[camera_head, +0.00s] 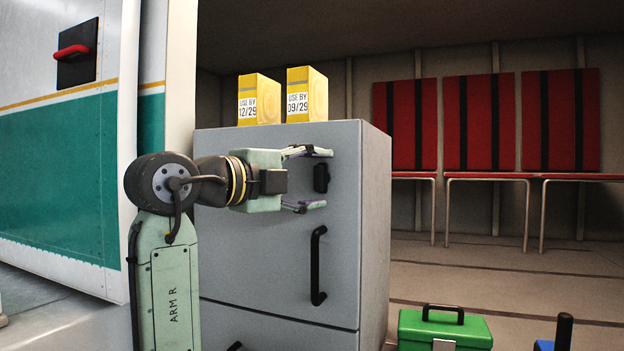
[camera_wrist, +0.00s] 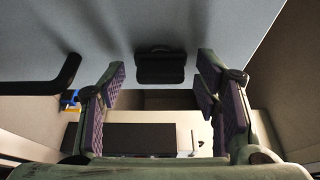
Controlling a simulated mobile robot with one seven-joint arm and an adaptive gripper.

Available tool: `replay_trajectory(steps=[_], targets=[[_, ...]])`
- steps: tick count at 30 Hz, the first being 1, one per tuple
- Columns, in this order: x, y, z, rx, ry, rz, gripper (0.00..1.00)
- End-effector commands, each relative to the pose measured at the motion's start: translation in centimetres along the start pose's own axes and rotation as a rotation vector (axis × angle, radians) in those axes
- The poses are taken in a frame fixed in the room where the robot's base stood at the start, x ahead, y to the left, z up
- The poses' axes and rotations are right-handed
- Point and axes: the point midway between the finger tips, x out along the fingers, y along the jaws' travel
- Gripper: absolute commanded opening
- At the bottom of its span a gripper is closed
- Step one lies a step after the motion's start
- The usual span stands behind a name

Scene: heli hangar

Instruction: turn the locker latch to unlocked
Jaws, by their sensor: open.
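The grey locker (camera_head: 275,240) stands in the middle of the head view. Its small black latch (camera_head: 321,178) sits high on the door near the right edge, longer upright than across. My gripper (camera_head: 325,179) is open in front of the door, one finger above the latch and one below. In the wrist view, the latch (camera_wrist: 160,68) lies beyond and between the open fingers (camera_wrist: 162,88). No contact shows, and the gap to the latch is hard to judge. Nothing is in the jaws.
A black door handle (camera_head: 318,265) is below the latch; it also shows in the wrist view (camera_wrist: 45,90). Two yellow cartons (camera_head: 266,97) (camera_head: 315,93) stand on the locker. A green toolbox (camera_head: 470,328) is on the floor at right. Red seats (camera_head: 480,125) line the back wall.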

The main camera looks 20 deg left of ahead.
Motion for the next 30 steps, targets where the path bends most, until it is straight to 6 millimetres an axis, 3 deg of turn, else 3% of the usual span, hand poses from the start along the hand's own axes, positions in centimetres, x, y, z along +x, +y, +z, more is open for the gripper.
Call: replay_trajectory(steps=[8,21,30], targets=[[-1.0,-0.1,0.1,-0.001,-0.002,-0.002,0.57],[-9.6,-0.1,0.0,0.001,-0.003,-0.002,0.57],[-12.0,0.0,0.0,0.000,0.000,0.000,0.57]])
